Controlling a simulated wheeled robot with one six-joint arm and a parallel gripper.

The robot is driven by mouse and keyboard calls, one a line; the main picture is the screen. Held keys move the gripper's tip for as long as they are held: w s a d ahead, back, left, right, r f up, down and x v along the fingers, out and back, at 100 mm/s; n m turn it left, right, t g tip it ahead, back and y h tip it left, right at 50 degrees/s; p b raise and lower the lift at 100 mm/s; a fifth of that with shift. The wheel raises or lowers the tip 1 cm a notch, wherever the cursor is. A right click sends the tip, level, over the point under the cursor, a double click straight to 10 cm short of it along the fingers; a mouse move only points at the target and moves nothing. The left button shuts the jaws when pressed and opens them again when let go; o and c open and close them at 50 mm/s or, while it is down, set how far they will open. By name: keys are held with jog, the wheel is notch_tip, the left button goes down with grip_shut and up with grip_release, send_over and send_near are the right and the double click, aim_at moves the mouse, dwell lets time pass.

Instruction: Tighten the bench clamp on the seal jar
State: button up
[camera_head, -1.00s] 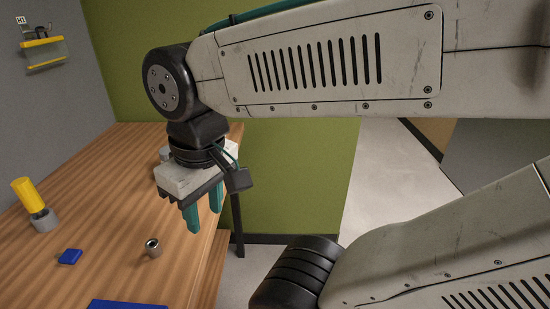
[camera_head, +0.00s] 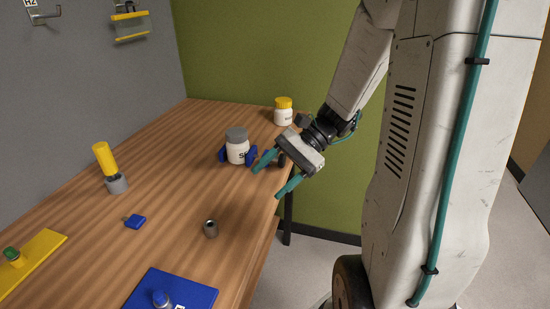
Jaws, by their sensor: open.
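The seal jar (camera_head: 238,151) is white with a grey lid and a partly hidden dark label starting with "S". It stands upright at the table's far right part. The bench clamp shows as blue jaws (camera_head: 222,155) on both sides of the jar; I cannot tell if they touch it. A dark round part (camera_head: 282,161), perhaps the clamp's knob, shows at its right, partly behind my gripper. My gripper (camera_head: 268,183) is open, its teal fingers spread and pointing down-left, just right of the clamp. I cannot tell whether the dark part lies between the fingers.
A yellow-lidded white jar (camera_head: 284,115) stands behind, near my arm. A blue mat (camera_head: 190,288) and a yellow board (camera_head: 40,257) lie in front.

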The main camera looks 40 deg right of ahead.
jog(key=w+d+f+m+t+y, duration=0.2)
jog(key=w+d+f+m+t, duration=0.35)
jog(key=d+m+t, duration=0.35)
jog(key=m+t+h, duration=0.3)
jog(key=m+t, duration=0.1)
jog(key=m, duration=0.2)
send_near(285, 161)
jog(key=x, duration=1.1)
jog(key=shift+d, duration=0.1)
jog(key=c, duration=1)
